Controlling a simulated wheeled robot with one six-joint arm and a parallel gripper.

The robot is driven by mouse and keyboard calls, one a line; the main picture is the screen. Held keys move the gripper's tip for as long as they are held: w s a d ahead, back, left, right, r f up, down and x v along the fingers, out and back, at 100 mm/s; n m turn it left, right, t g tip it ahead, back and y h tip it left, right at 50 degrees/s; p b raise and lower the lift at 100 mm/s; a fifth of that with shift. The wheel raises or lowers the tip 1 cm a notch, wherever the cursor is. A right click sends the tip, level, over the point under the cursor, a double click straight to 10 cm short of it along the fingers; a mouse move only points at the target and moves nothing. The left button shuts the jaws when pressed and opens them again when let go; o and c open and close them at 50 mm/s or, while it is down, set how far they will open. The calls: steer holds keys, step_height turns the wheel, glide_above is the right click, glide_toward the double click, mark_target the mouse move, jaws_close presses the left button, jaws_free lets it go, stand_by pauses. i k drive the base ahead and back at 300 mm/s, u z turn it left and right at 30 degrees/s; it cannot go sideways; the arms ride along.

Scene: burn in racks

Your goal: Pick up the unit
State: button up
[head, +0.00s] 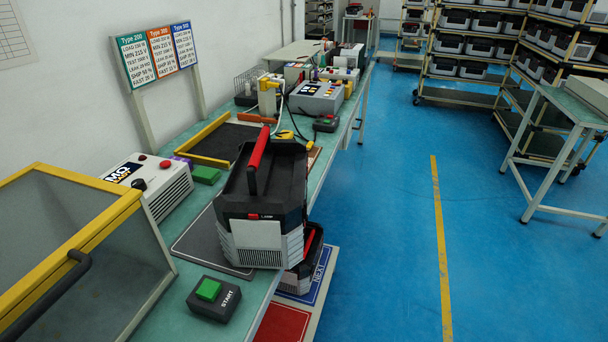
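A black and light grey unit (262,205) with an upright red-and-black handle (257,155) stands on the green bench. It stands upright near the bench's front edge, partly on a dark grey mat (213,237). A second, similar unit (303,262) with a red handle is lower down, on a blue area marked NEXT (319,276). The bench unit hides much of this second one. My gripper is not in view.
A yellow-framed clear guard (75,250) and a START button box (213,297) are at the near left. A tester box (148,185) and a yellow-edged bay (220,140) lie behind the unit. The blue floor (390,220) at right is clear; racks (470,65) stand beyond.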

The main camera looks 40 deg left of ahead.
mark_target(266, 230)
steer(key=i, duration=1.2)
steer(key=u, duration=2.35)
